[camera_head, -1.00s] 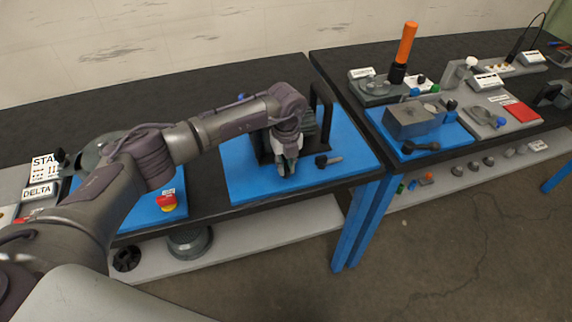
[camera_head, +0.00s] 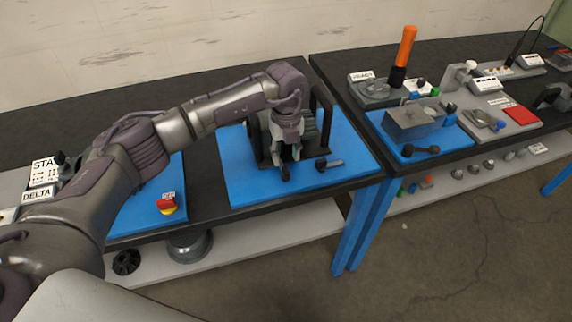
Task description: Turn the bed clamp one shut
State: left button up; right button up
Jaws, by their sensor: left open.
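My left gripper (camera_head: 287,168) is open and points down over the blue plate (camera_head: 245,187) on the near bench, at the front of a dark frame (camera_head: 323,105). A small lever with a black knob and a grey bar (camera_head: 331,163) lies on the plate just right of the gripper, apart from it. It looks like a clamp handle, but I cannot tell whether it is bed clamp one. My gripper and arm hide much of the frame and whatever is between the fingers. My right gripper is not in view.
The right bench holds a grey block (camera_head: 414,120) on another blue plate, a black lever (camera_head: 421,150) and an orange-handled tool (camera_head: 403,55). The black bench top behind my arm is clear.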

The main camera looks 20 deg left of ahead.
aim_at(286, 170)
pick_arm(q)
notch_tip(286, 170, up, 6)
jog(key=shift+r, duration=0.15)
dwell(0.5)
